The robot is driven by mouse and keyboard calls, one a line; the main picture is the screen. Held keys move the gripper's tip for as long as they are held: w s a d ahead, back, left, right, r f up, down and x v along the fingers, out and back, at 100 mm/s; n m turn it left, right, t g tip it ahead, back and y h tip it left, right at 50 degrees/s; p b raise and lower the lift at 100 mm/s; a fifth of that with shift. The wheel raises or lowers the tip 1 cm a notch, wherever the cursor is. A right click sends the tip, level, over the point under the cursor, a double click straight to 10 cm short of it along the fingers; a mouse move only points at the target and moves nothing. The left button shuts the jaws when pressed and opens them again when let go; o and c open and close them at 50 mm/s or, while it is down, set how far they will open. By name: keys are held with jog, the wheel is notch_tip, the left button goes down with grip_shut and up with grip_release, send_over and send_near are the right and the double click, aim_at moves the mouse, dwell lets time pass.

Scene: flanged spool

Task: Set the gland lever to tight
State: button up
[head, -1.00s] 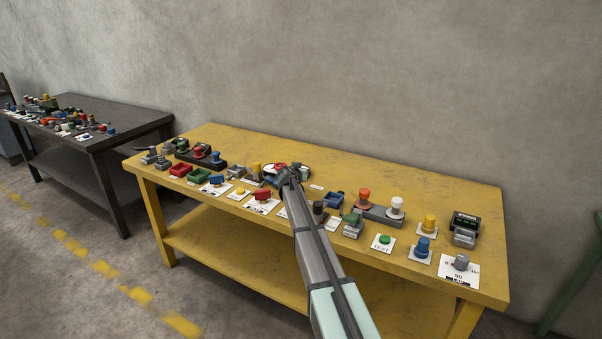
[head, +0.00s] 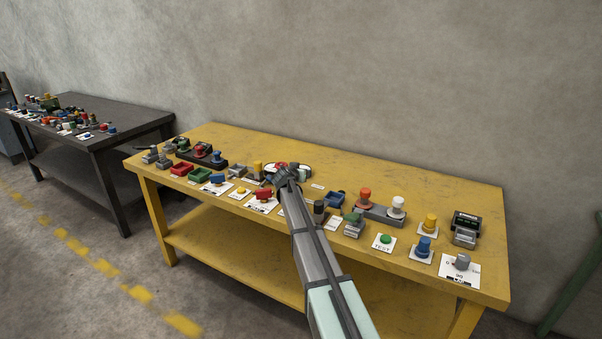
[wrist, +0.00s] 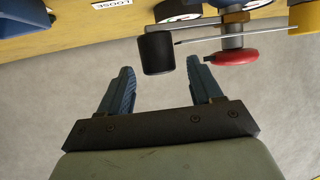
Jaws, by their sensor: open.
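In the wrist view a dark cylindrical knob (wrist: 157,53) stands out from a grey bar (wrist: 200,27), which looks like the gland lever. The bar runs right to a metal stem. A white label reading LOOSE (wrist: 113,4) is at the top, left of the knob. My gripper (wrist: 160,68) is open, its two blue fingers apart, with the knob between and just beyond their tips. I see no contact. In the head view my gripper (head: 285,177) is over the middle of the yellow bench and hides the lever. No tight label is readable.
A red disc (wrist: 231,57) and a yellow part (wrist: 307,17) sit close right of the lever. Round gauges (head: 304,168) stand behind my gripper. The yellow bench (head: 400,180) carries several knobs and blocks along its front; its back strip is clear.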

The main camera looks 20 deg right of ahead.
jog(key=v, duration=0.9)
jog(key=shift+s, duration=0.3)
jog(key=shift+a+r, duration=0.1)
jog(key=shift+a, duration=0.05)
jog(key=shift+c, duration=0.2)
